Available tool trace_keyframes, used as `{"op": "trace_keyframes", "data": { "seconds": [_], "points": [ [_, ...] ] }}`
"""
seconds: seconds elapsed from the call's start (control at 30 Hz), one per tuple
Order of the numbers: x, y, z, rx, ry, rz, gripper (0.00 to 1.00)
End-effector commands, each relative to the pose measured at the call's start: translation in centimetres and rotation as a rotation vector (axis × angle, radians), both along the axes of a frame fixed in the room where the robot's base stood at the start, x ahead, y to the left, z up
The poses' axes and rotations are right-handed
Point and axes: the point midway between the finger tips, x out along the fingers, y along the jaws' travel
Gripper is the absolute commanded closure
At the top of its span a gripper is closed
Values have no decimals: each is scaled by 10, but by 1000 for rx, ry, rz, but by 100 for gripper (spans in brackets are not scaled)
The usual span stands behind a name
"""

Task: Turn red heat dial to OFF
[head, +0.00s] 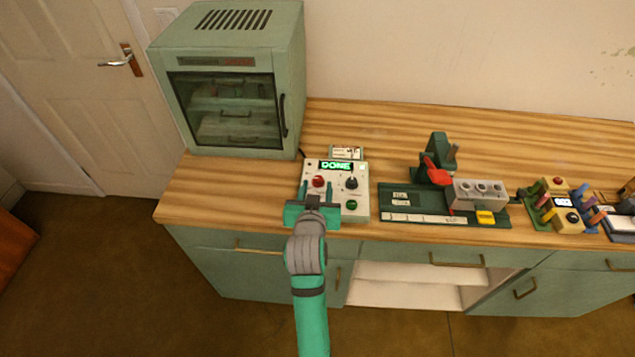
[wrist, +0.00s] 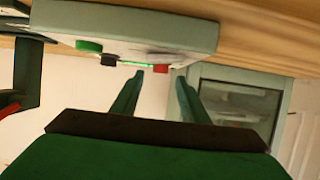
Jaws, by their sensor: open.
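The red dial (head: 318,181) sits on the left of a pale control box (head: 359,208) on the wooden counter. The box's lit green display (head: 336,166) reads DONE. My gripper (head: 317,189) is open over the box's left half, with its fingers to either side of the red dial in the head view. In the wrist view the red dial (wrist: 160,69) shows between the open fingertips (wrist: 160,76), with no visible contact. The dial's pointer and markings are too small to read.
A black dial (head: 351,183) and a green button (head: 351,205) are on the box's right side. A green oven-like cabinet (head: 226,80) stands behind left. A dark green tray (head: 391,188) with a press (head: 437,160) lies to the right.

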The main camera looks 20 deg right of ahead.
Motion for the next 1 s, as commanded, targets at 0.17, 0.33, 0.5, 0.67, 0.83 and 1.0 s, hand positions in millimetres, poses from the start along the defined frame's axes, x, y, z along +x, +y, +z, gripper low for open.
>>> {"op": "trace_keyframes", "data": {
  "seconds": [0.17,0.33,0.5,0.67,0.83,1.0],
  "points": [
    [20,-9,-9,0,1,0,59],
    [28,-13,-13,0,0,1,59],
    [30,-14,-13,0,0,1,59],
    [30,-14,-13,0,0,1,66],
    [29,-14,-14,0,0,1,100],
    [29,-14,-14,1,0,5,100]
  ]
}}
